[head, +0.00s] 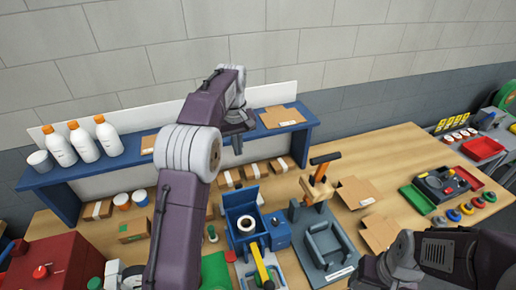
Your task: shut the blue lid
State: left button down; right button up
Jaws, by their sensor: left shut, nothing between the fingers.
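A blue machine (281,236) stands on the wooden table near the middle of the head view. Its blue lid (240,197) appears raised at the back, over an open bay holding a white roll (247,223). A yellow lever (261,265) is at its front. My left gripper (237,147) points down above and behind the lid, near the shelf edge. It is shut and empty, and appears apart from the lid. My right arm enters at the lower right, and its gripper is out of view.
A blue shelf (165,153) with white bottles (84,142) runs along the wall behind. Cardboard pieces (355,192) lie further right. A red box (62,265) is at lower left.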

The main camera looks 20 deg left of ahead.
aim_at(239, 194)
pick_arm(q)
jog(key=s+a+r+p, duration=0.1)
jog(key=s+a+p, duration=0.1)
jog(key=a, duration=0.1)
notch_tip(239, 194, down, 11)
jog(key=s+d+p, duration=0.1)
jog(key=d+p, duration=0.1)
jog(key=shift+s+d, duration=0.25)
jog(key=shift+d, duration=0.05)
pick_arm(e)
notch_tip(239, 194, up, 6)
jog(key=s, duration=0.1)
jog(key=shift+a+r, duration=0.2)
jog(key=shift+a, duration=0.15)
pick_arm(q)
jog(key=shift+f, duration=0.1)
pick_arm(e)
jog(key=shift+s, duration=0.1)
jog(key=shift+a, duration=0.1)
